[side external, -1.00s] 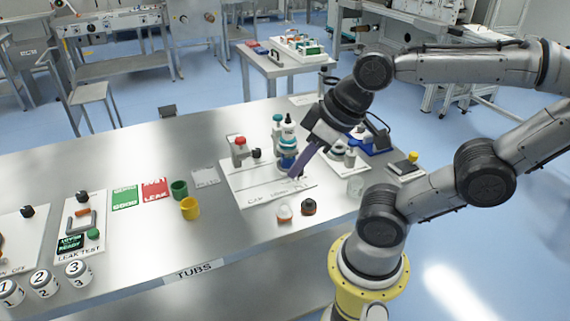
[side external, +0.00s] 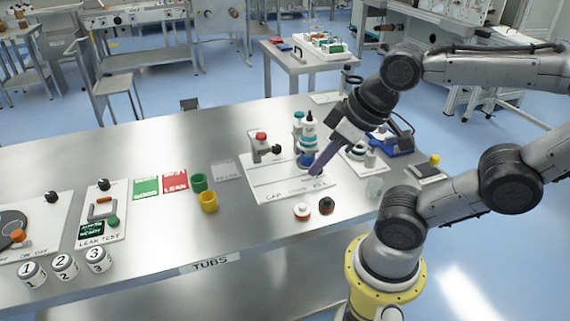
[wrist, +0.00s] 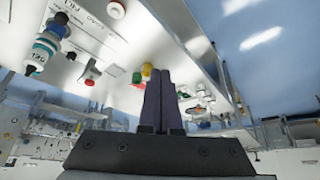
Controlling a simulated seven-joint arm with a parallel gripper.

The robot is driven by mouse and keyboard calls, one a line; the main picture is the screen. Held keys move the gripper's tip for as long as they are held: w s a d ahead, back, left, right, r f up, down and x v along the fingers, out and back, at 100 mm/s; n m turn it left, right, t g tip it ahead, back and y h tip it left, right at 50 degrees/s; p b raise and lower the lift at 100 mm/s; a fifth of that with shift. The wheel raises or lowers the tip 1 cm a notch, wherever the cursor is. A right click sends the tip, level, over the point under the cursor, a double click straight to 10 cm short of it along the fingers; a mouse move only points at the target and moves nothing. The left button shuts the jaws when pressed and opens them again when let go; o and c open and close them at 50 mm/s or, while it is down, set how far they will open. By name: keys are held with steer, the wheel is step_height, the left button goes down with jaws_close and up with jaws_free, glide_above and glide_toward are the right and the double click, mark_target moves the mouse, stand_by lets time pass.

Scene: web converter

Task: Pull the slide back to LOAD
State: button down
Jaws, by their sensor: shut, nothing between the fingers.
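The white station board (side external: 275,175) carries hand-lettered words, with CAP at its left front and FILL at its right. A thin line or track runs across it; I cannot read LOAD or make out the slide for sure. A white-and-teal bottle (side external: 309,128) stands over a blue round part (side external: 305,160) on the board. The bottle also shows in the wrist view (wrist: 44,50). My gripper (side external: 314,174), with purple fingers, is shut and empty. It slants down at the board's right part, just in front of the blue part; contact is unclear. The wrist view shows the fingers together (wrist: 156,75).
A red-topped post (side external: 261,140) with a black knob stands on the board's left. White (side external: 302,212) and dark (side external: 326,206) round pieces lie at its front. Green (side external: 199,182) and yellow (side external: 208,202) tubs stand left. A blue device (side external: 392,142) is behind right.

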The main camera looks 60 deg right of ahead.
stand_by(0.3)
steer(key=c, duration=1.2)
jaws_free()
steer(key=o, duration=0.5)
steer(key=shift+w+d+r+n, duration=0.15)
steer(key=shift+w+r+n, duration=0.1)
steer(key=shift+w+r, duration=0.35)
steer(key=shift+w+d+r+n, duration=0.15)
steer(key=shift+w+r+n, duration=0.1)
steer(key=shift+w+r, duration=0.35)
steer(key=shift+c, duration=0.2)
steer(key=shift+o, duration=1.2)
steer(key=shift+m+g+h, duration=0.4)
steer(key=w+d, duration=0.1)
steer(key=w, duration=0.1)
steer(key=w+d+r, duration=0.1)
steer(key=w+d, duration=0.1)
steer(key=w+d+f+m+g, duration=0.2)
steer(key=w+d+f, duration=0.15)
steer(key=d, duration=0.65)
steer(key=w+d+f+m+g, duration=0.2)
steer(key=d+f, duration=0.2)
steer(key=d, duration=0.5)
steer(key=s+d+f+m, duration=0.2)
steer(key=s+d+f, duration=0.1)
steer(key=d+f, duration=0.15)
steer(key=shift+g+y, duration=0.4)
step_height(320, 180, down, 13)
steer(key=shift+d+f, duration=0.1)
steer(key=shift+d, duration=0.05)
